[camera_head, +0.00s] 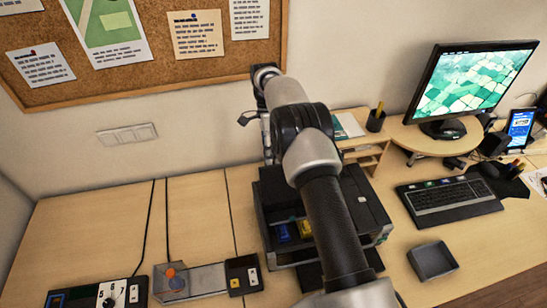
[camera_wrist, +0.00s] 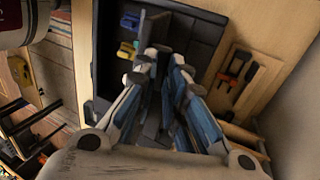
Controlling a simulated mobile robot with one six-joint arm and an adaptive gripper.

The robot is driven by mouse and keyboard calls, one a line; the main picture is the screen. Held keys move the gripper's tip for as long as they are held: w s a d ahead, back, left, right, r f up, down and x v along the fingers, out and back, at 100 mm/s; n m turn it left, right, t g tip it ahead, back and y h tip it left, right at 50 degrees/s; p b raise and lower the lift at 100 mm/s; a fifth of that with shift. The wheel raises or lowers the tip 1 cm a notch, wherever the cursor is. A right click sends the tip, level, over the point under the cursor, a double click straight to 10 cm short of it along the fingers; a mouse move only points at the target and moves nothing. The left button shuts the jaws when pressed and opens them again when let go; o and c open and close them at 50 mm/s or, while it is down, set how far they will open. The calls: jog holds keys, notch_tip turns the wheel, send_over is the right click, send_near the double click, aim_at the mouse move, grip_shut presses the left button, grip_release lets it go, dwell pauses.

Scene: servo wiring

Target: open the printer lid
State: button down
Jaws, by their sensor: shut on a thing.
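The printer (camera_head: 372,210) is a dark box on the desk, partly hidden behind my arm in the head view. Blue and yellow parts (camera_head: 283,233) show inside its open top, and the yellow one (camera_wrist: 125,51) also shows in the wrist view. A dark panel at its back left, which looks like the raised lid (camera_head: 273,186), is partly covered by my arm. In the wrist view my gripper (camera_wrist: 165,58) has its fingers close together over the printer, closed on a thin dark edge that seems to be the lid. The exact contact is hidden.
A small wooden shelf (camera_head: 372,158) stands behind the printer. To the right are a keyboard (camera_head: 450,202), a monitor (camera_head: 470,82) and a grey tray (camera_head: 433,261). A device with a keypad (camera_head: 110,293) and a grey board (camera_head: 198,279) lie front left. The left desk is mostly clear.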

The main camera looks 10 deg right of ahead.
jog(key=shift+w+x, duration=0.15)
jog(key=shift+x, duration=0.75)
jog(key=shift+w+x, duration=0.15)
jog(key=shift+x, duration=0.7)
jog(key=c, duration=2.1)
grip_release()
jog(key=shift+f, duration=0.1)
jog(key=o, duration=0.4)
jog(key=shift+w+f, duration=0.2)
jog(key=shift+w, duration=0.15)
jog(key=o, duration=0.4)
jog(key=shift+w, duration=0.25)
jog(key=c, duration=0.4)
jog(key=shift+o, duration=0.2)
jog(key=shift+s+r, duration=0.1)
jog(key=shift+s, duration=0.05)
notch_tip(320, 180, up, 11)
jog(key=shift+f, duration=0.2)
